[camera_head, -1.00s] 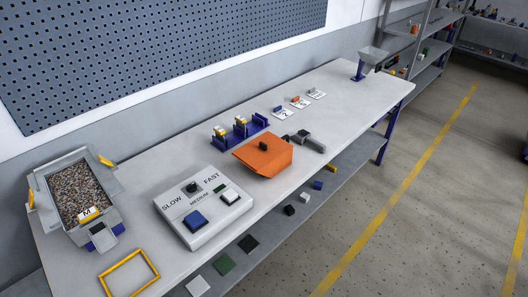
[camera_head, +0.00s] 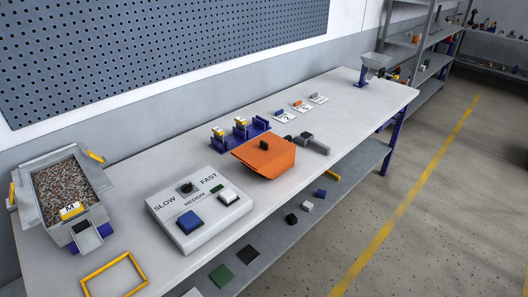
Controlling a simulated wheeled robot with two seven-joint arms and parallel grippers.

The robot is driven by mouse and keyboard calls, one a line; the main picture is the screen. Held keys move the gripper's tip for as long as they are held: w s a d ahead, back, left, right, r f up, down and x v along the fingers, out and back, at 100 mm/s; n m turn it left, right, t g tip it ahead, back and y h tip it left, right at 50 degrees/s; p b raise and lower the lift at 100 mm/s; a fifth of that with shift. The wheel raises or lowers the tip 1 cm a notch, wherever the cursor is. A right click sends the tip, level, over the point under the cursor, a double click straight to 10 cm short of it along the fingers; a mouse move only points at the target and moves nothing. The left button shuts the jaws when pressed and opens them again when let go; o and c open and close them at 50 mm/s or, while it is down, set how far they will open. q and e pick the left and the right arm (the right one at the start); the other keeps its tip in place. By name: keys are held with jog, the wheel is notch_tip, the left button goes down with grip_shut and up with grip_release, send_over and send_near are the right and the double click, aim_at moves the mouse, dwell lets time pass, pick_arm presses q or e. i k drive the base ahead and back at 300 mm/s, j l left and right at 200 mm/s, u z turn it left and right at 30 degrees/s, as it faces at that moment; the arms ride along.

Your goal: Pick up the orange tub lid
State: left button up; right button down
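The orange tub lid (camera_head: 262,153) lies on top of an orange tub (camera_head: 275,168) near the middle of the white table. Neither of my grippers is in the head view, and nothing touches the lid.
A control box (camera_head: 199,208) with blue and white buttons stands left of the tub. A hopper of gravel (camera_head: 69,190) is at the far left, with a yellow frame (camera_head: 114,275) in front. A blue rack (camera_head: 240,134) stands behind the tub, and a grey tool (camera_head: 313,144) lies right of it.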

aim_at(258, 153)
jog(key=i+l+u, duration=0.1)
jog(key=l, duration=0.4)
jog(key=i+l+u, duration=0.1)
jog(key=l, duration=0.4)
jog(key=i+l, duration=0.2)
jog(key=l, duration=0.35)
jog(key=i+l+u, duration=0.15)
jog(key=l, duration=0.35)
jog(key=k, duration=0.05)
